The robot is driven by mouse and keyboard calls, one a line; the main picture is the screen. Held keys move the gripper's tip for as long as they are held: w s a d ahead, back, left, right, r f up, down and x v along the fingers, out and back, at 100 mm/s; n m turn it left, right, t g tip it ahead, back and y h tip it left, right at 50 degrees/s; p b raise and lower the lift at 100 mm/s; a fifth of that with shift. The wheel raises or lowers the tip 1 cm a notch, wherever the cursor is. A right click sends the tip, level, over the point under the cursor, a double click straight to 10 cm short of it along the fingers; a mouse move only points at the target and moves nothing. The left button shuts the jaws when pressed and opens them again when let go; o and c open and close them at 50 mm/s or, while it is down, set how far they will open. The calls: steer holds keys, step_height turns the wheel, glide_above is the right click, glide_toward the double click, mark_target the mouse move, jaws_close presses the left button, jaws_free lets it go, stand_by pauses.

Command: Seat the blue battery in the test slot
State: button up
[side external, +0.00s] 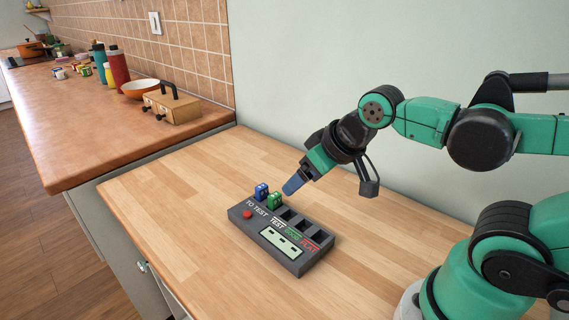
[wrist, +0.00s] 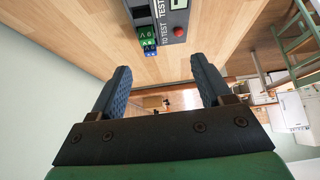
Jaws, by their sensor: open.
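The dark grey battery tester (side external: 240,215) lies on the wooden worktop, with a row of slots along its back edge. The blue battery (side external: 261,192) stands upright in the leftmost slot, by the TO TEST label; it also shows in the wrist view (wrist: 150,51). A green battery (side external: 274,202) stands right beside it. The test slot (side external: 284,213), by the TEST label, looks empty. My gripper (side external: 292,186) is above and behind the tester, apart from both batteries. In the wrist view its two blue fingers (wrist: 160,66) are wide apart with nothing between them.
More empty slots lie to the right, by GOOD and FLAT. A red button (side external: 247,214) is on the tester's left end. Bare worktop (side external: 180,210) surrounds the tester. A pale wall (side external: 330,70) rises behind. A toolbox (side external: 173,106), bowl and bottles stand on the counter farther left.

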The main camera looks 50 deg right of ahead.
steer(key=w+d+g, duration=0.1)
steer(key=w+g, duration=0.3)
steer(key=w, duration=0.4)
steer(key=g, duration=0.3)
glide_above(261, 186)
steer(key=shift+m, duration=0.3)
steer(key=f, duration=0.4)
steer(key=shift+s+f, duration=0.15)
steer(key=shift+s, duration=0.05)
steer(key=shift+w+f, duration=0.2)
steer(key=shift+f, duration=2.9)
jaws_close()
